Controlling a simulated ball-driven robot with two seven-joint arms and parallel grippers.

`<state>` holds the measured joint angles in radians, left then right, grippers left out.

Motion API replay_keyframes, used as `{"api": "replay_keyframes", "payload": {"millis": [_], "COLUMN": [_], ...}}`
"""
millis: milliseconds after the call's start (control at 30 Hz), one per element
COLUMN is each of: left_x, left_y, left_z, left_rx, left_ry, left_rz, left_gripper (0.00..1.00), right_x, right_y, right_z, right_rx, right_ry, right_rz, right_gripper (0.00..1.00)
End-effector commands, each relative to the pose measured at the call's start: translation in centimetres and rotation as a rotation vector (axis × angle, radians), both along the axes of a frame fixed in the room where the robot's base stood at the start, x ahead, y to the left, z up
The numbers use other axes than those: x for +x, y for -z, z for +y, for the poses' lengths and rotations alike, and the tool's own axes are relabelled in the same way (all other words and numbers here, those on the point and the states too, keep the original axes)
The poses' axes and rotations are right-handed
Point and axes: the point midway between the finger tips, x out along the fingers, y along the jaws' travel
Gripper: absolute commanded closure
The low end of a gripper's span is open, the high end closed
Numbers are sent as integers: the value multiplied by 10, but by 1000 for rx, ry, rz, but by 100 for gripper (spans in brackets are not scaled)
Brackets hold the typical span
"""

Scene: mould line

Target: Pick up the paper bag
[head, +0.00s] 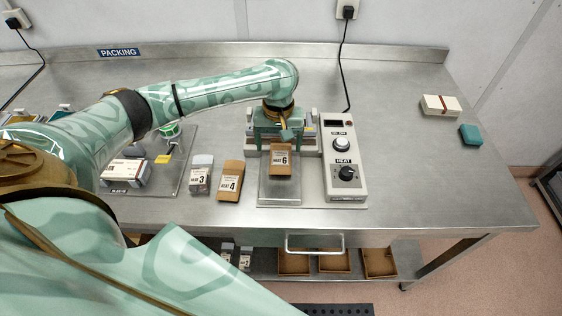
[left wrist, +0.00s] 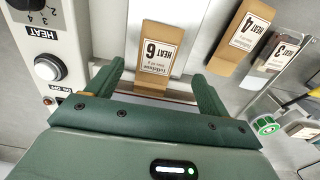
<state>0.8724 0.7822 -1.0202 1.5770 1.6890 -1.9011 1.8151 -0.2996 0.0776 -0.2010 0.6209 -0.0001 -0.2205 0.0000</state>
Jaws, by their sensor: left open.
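A brown paper bag (head: 280,160) with a white "HEAT 6" label lies on the metal plate of a sealing machine (head: 345,158). My left gripper (head: 286,136) is over the machine, at the back end of the "HEAT 6" bag. In the left wrist view the same bag (left wrist: 155,60) shows between the two spread green fingers (left wrist: 158,78), which look empty. Whether they touch the bag is not clear. My right gripper is not in view.
The machine's control box has a knob (head: 346,172) marked "HEAT". A clear tray (head: 178,180) with white boxes lies left of the bags. A cream box (head: 440,106) and a teal box (head: 470,135) sit at the right. The bench between is clear.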

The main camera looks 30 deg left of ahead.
Motion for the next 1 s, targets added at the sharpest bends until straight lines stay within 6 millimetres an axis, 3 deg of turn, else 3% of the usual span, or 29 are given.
{"api": "replay_keyframes", "payload": {"millis": [300,533,567,700,733,1000], "left_x": [5,6,5,5,5,5], "left_y": [50,49,49,49,49,48], "left_z": [-2,-2,-2,-1,-1,-1], "left_rx": [1,0,0,1,1,1], "left_ry": [1,1,1,1,1,1], "left_rz": [2,-2,-2,-2,-2,-2], "left_gripper": [20,20,26,64,69,73], "right_x": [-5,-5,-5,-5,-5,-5], "right_y": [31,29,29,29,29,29], "right_z": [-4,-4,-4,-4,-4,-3], "right_rx": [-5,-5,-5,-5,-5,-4], "right_ry": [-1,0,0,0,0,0], "right_rz": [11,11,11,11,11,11], "right_gripper": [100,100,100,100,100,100]}}
